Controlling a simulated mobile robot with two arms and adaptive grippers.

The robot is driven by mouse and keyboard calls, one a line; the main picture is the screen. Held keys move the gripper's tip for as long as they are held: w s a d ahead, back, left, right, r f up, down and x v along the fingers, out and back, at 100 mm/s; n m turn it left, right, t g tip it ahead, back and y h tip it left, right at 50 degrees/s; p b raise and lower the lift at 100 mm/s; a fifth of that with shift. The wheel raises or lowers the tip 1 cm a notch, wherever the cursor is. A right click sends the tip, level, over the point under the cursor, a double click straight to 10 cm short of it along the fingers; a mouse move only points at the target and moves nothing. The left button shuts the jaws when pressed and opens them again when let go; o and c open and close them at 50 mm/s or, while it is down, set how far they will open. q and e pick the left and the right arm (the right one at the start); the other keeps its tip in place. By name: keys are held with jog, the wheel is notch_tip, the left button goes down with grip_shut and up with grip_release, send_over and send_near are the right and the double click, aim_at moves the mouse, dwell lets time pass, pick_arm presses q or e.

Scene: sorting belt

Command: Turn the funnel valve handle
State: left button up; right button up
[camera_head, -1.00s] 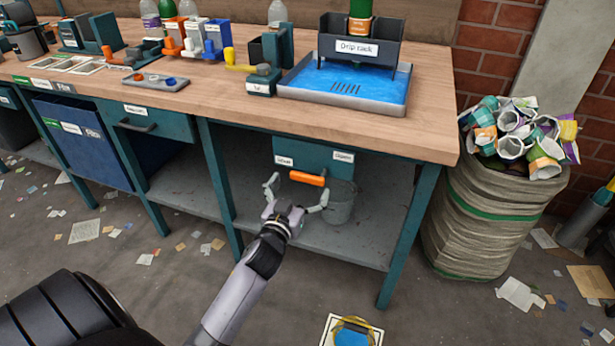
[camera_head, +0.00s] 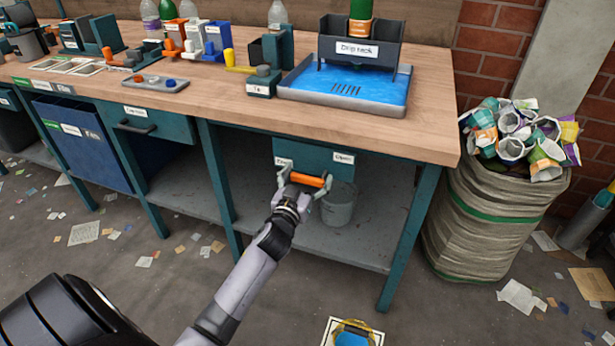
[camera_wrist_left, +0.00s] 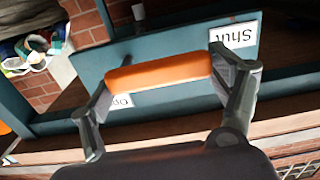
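The orange valve handle (camera_head: 309,180) is a bar lying level in front of a teal panel (camera_head: 315,158) under the bench top. My left gripper (camera_head: 305,177) is at the handle, its fingers spread open with one near each end of the bar. In the left wrist view the handle (camera_wrist_left: 158,72) lies lengthwise between the two fingers. Whether they touch its ends cannot be told. The panel carries an upside-down "Shut" label (camera_wrist_left: 234,36) in that view and a partly hidden "Open" label (camera_head: 344,158) on the right in the head view. My right gripper is not in view.
A grey bucket (camera_head: 339,206) stands on the lower shelf below the panel. Teal bench legs (camera_head: 405,240) flank the opening. A drip rack (camera_head: 360,50) with a blue tray stands on the bench. A full sack (camera_head: 480,225) stands right. Paper scraps litter the floor.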

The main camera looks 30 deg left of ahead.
pick_arm(q)
jog(key=c, duration=1.2)
